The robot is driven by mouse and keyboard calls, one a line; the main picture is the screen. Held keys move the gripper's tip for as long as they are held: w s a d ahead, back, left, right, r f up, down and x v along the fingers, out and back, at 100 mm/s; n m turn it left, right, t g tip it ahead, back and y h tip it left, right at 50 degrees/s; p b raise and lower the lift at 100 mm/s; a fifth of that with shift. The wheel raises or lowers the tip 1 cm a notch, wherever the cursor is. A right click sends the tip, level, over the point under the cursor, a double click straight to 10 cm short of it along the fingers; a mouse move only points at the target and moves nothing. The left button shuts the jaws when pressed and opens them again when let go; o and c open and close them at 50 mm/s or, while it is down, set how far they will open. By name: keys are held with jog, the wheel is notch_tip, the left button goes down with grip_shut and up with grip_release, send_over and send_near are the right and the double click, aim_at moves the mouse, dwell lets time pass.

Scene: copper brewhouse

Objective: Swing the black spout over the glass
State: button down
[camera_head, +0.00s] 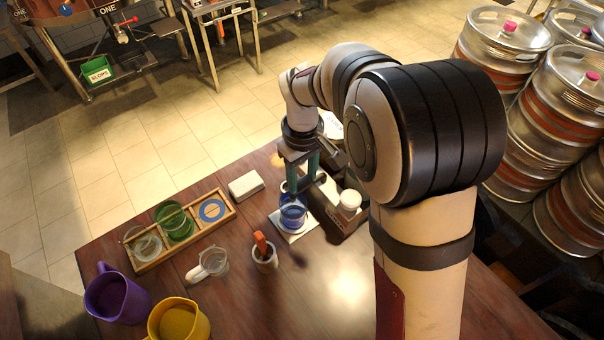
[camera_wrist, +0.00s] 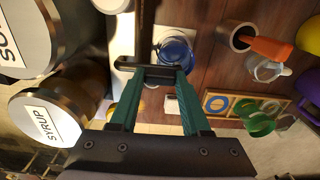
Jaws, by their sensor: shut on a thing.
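The black spout (camera_wrist: 133,67) is a dark bar that shows between my fingertips in the wrist view. My gripper (camera_wrist: 163,73) is shut on it; its teal fingers also show in the head view (camera_head: 302,180), just behind the glass. The blue glass (camera_head: 292,215) stands upright on a white square coaster (camera_head: 288,238). In the wrist view the glass (camera_wrist: 176,48) lies just beyond the bar, which overlaps its near edge in the picture. I cannot tell whether the spout's outlet is over the glass; my fingers partly hide it.
A wooden rack (camera_head: 150,264) holds a green glass (camera_head: 174,222). A cup with an orange-handled tool (camera_head: 264,258), a clear mug (camera_head: 212,262), and purple (camera_head: 115,296) and yellow (camera_head: 180,322) jugs stand nearer. A syrup can (camera_wrist: 50,112) is beside my gripper.

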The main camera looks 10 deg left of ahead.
aim_at(303, 179)
jog(key=shift+c, duration=1.8)
grip_release()
notch_tip(303, 179, up, 16)
jog(key=shift+f, duration=0.1)
jog(key=s+d+f+m, duration=0.2)
jog(key=s+d+m, duration=0.2)
jog(key=s, duration=0.4)
jog(key=s+d+f+m+y, duration=0.1)
jog(key=s+d+f+m, duration=0.2)
jog(key=s+m, duration=0.3)
jog(key=s+d+f+m, duration=0.2)
jog(key=s+d+m, duration=0.2)
jog(key=s, duration=0.5)
jog(key=shift+s+d+f+m+y, duration=0.25)
jog(key=shift+s+d+m+y, duration=0.15)
jog(key=shift+d, duration=0.3)
